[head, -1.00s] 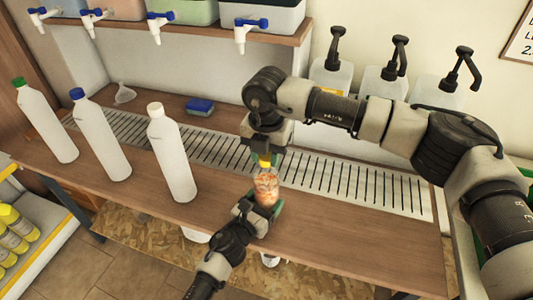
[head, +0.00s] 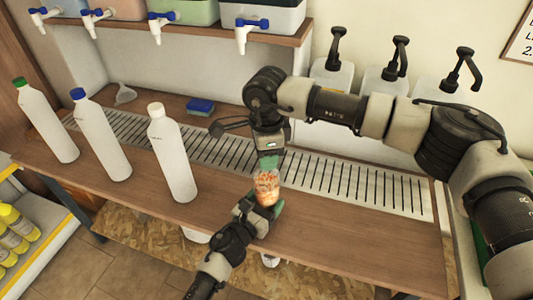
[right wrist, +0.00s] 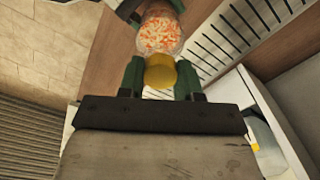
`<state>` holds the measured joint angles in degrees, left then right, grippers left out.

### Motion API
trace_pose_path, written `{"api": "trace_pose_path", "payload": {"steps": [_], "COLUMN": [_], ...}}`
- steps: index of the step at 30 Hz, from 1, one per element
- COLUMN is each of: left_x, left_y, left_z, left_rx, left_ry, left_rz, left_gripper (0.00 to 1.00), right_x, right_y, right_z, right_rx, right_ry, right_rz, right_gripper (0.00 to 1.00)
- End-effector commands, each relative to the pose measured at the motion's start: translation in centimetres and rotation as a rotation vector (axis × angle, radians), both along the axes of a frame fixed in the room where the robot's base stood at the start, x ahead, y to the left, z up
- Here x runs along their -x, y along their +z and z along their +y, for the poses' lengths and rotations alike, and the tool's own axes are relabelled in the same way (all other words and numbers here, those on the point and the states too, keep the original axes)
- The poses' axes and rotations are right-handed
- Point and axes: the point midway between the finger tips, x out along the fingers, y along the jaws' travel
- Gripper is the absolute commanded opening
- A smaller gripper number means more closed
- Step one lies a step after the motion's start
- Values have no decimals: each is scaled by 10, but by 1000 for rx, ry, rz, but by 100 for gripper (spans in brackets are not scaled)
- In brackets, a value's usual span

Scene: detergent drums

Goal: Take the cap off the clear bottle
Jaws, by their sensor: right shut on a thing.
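The clear bottle (head: 266,186) with orange and white contents stands over the front part of the wooden counter. My left gripper (head: 264,208) is around its lower body from the front, with green finger pads against it. The yellow cap (right wrist: 160,72) shows in the right wrist view at the bottle's neck, between the green fingers of my right gripper (right wrist: 160,78). In the head view my right gripper (head: 269,163) comes down from above, shut on the cap and hiding it. I cannot tell whether the cap is loose on the neck.
White bottles with a white (head: 155,109), a blue (head: 77,94) and a green cap (head: 18,81) stand at left. A slotted drain grate (head: 345,185) runs along the counter. A blue sponge (head: 200,106) and pump bottles (head: 385,85) are behind. The front right counter is clear.

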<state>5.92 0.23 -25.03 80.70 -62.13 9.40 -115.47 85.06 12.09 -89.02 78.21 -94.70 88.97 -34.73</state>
Motion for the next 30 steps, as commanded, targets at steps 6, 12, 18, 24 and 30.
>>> {"api": "trace_pose_path", "payload": {"steps": [6, 12, 18, 24, 30], "left_x": [0, 0, 0, 0, 0], "left_y": [-1, -1, -1, -1, 0], "left_z": [0, 0, 0, 0, 0], "left_rx": [-1, -1, -1, -1, -1], "left_ry": [0, 0, 0, 0, 0], "left_rz": [1, 1, 1, 1, 1], "left_gripper": [3, 3, 3, 3, 3], "right_x": [0, 0, 0, -1, -1], "right_y": [0, 1, 1, 1, 1], "right_z": [-1, -1, -1, -1, -1], "right_rx": [1, 0, 0, 0, 1], "right_ry": [451, 868, 1261, 1466, 1462], "right_rz": [0, -1, -1, -1, -2], "right_gripper": [6, 6, 6, 6, 6]}}
